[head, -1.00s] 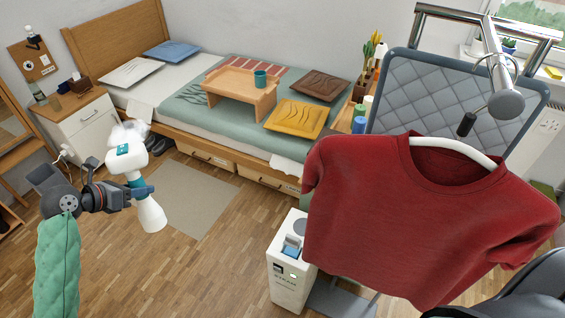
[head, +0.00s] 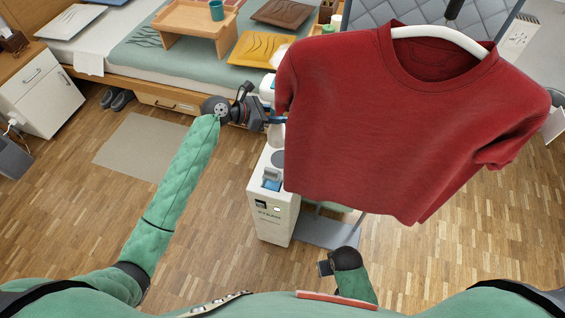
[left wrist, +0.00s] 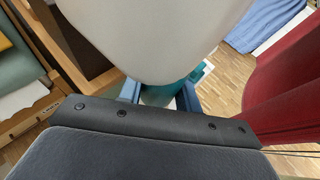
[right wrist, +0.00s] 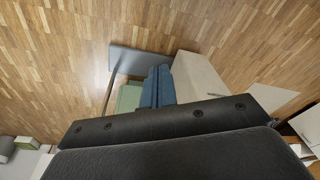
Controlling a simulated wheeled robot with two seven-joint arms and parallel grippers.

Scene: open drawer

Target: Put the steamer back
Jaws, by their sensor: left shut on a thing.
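The white steamer (head: 267,88) is partly hidden behind the red shirt's left edge and my gripper in the head view. My left gripper (head: 277,119) is shut on it and holds it above the white steam station (head: 271,218). In the left wrist view the steamer's white body (left wrist: 145,35) fills the top, with a teal part between the blue fingers (left wrist: 160,95). The station stands on the floor with a grey-blue slot on top. My right gripper (head: 325,268) is low in front of the station, empty, its blue fingers (right wrist: 158,87) together in the right wrist view.
The red shirt (head: 370,120) hangs just right of the station and steamer. A grey stand base (head: 330,233) lies on the floor beside the station. The bed (head: 160,90) is behind. The floor to the left is clear around a beige rug (head: 140,145).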

